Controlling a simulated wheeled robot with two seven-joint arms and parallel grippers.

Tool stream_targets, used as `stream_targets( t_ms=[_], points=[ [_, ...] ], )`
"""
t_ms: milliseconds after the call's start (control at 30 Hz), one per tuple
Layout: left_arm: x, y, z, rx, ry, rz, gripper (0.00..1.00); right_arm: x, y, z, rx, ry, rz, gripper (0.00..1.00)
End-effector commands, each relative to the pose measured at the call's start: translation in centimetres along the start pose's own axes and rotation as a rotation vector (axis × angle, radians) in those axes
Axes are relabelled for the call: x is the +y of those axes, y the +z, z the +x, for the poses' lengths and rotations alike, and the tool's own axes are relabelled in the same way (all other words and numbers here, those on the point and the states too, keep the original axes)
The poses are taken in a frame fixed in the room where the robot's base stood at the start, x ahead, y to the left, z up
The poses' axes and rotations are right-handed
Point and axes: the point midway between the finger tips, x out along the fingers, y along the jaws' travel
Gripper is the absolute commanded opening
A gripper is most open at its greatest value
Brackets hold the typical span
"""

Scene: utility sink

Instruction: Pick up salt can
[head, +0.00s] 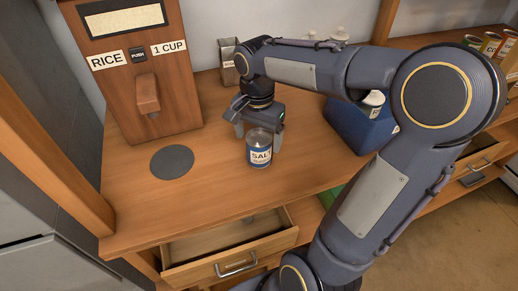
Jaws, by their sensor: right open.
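The salt can (260,150) is a small blue and silver cylinder with a "SALT" label. It stands upright on the wooden counter, near the middle of the head view. My right gripper (257,135) comes down from above and behind the can, with its fingers apart. One finger is to the left of the can and the other is close to its right side. I cannot tell whether either finger touches the can. My left gripper is not in view.
A wooden rice dispenser (130,70) stands at the back left, with a grey round pad (172,162) on the counter in front. A blue bin (360,128) is to the right, partly behind my arm. An open drawer (228,245) juts out below the counter's front edge.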

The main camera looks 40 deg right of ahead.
Motion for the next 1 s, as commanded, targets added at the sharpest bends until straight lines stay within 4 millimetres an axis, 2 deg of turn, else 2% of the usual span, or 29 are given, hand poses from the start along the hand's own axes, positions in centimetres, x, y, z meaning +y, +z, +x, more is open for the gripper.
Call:
stream_targets(
  t_ms=[233,567,1000],
  points=[
    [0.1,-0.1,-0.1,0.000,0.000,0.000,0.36,0.4,-0.1,3.7,-0.003,0.002,-0.001,0.83],
    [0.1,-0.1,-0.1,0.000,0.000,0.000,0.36,0.3,-0.1,4.3,0.000,-0.002,-0.002,0.83],
    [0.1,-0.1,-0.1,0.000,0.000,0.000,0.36,0.3,-0.1,4.3,-0.001,-0.002,-0.002,0.26]
  ],
)
